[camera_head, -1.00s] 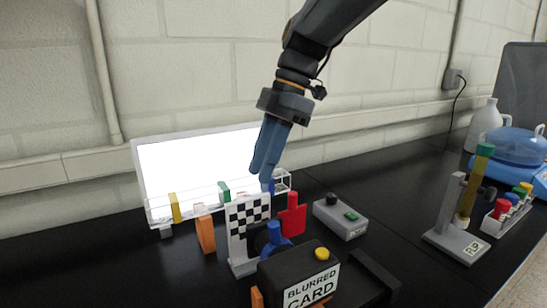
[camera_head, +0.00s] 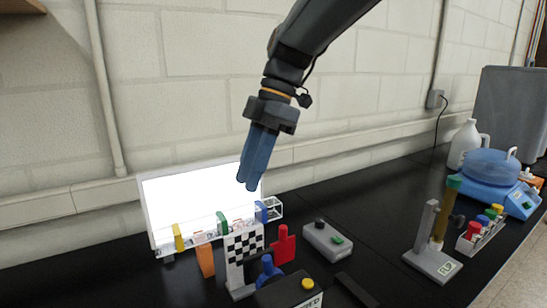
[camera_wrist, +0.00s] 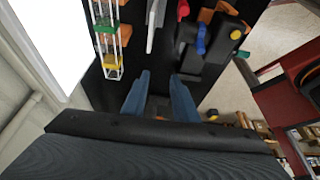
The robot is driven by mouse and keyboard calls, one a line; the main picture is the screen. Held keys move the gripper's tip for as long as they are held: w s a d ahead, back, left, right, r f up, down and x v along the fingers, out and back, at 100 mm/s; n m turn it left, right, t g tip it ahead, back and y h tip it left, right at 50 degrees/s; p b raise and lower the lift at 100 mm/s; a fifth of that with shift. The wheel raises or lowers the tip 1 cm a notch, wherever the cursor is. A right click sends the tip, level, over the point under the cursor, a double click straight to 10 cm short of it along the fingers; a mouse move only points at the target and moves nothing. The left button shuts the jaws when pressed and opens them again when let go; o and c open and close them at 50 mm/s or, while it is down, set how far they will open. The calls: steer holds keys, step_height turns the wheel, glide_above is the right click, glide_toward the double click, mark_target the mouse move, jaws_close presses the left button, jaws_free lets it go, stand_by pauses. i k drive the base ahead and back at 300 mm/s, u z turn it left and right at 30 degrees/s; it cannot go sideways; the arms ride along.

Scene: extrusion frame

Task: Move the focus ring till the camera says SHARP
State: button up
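The black camera box (camera_head: 285,292) with a yellow button stands at the bottom edge of the head view; only a sliver of its label shows, too cut off to read. The blue focus ring (camera_head: 267,272) with an upright tab is on its lens side, facing the checkered card (camera_head: 245,245). In the wrist view the blue tab (camera_wrist: 201,38) shows beside the black camera box (camera_wrist: 207,65). My gripper (camera_head: 250,187) hangs empty above the bench, in front of the light panel and higher than the ring. In the wrist view its fingers (camera_wrist: 158,76) are apart with nothing between them.
A lit white panel (camera_head: 190,203) with coloured clips stands behind. A red paddle (camera_head: 283,246), an orange piece (camera_head: 206,260) and a grey button box (camera_head: 327,240) stand close to the camera. A grey stand (camera_head: 430,250) and tube rack (camera_head: 482,233) are at right.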

mark_target(269, 271)
steer(key=k, duration=0.95)
steer(key=z, duration=0.05)
